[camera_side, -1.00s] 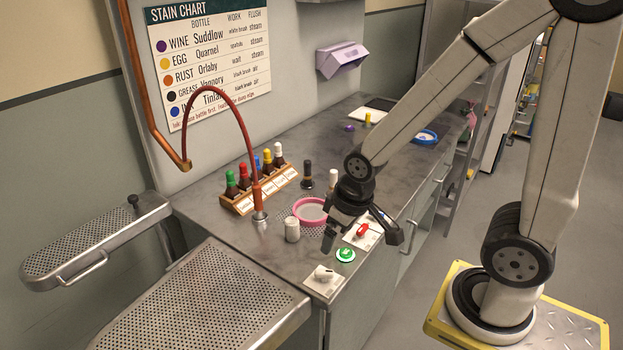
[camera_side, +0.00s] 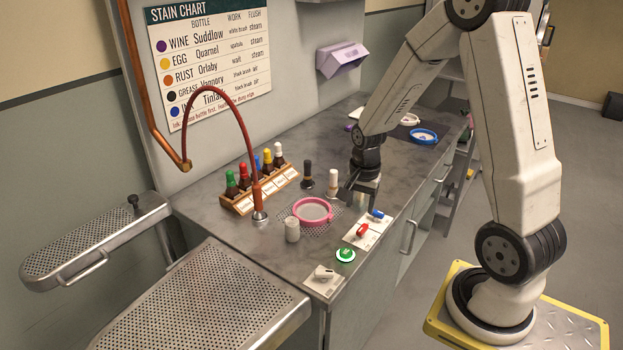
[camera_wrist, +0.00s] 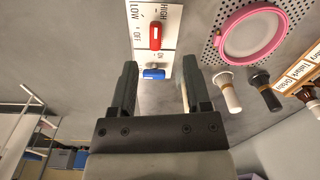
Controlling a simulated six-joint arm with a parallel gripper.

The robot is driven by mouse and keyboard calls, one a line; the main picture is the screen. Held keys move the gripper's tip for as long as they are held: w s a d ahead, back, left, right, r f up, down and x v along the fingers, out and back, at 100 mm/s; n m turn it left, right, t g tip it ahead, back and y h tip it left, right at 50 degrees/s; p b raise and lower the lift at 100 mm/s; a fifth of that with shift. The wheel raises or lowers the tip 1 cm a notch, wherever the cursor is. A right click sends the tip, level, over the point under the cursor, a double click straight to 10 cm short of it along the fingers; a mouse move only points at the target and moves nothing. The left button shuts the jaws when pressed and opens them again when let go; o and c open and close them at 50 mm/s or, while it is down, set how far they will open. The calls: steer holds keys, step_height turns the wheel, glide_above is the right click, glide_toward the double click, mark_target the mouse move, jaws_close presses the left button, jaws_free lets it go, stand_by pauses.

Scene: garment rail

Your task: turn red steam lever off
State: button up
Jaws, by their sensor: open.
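The red lever (camera_side: 362,230) sits on a white plate (camera_side: 369,240) near the front edge of the counter. In the wrist view the red lever (camera_wrist: 155,36) lies lengthwise up and down the picture, among the labels LOW, HIGH and OFF. I cannot tell for sure which label it points to. A blue lever (camera_side: 377,214) is on the same plate, and in the wrist view (camera_wrist: 153,73) it shows between my fingers. My gripper (camera_side: 362,196) is open and empty, above the counter behind the blue lever, apart from the red one.
A white-topped brush (camera_side: 333,183) stands close to my gripper's left. A bottle rack (camera_side: 260,190) stands behind.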

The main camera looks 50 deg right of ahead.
mark_target(363, 228)
steer(key=shift+s+d+f+m, duration=0.1)
steer(key=shift+d+f+m, duration=0.15)
steer(key=shift+d+m, duration=0.35)
steer(key=shift+s+d+f+m, duration=0.1)
steer(key=shift+d+f+m, duration=0.1)
steer(key=shift+d+m, duration=0.35)
steer(key=shift+f, duration=3.9)
steer(key=shift+c, duration=0.2)
jaws_close()
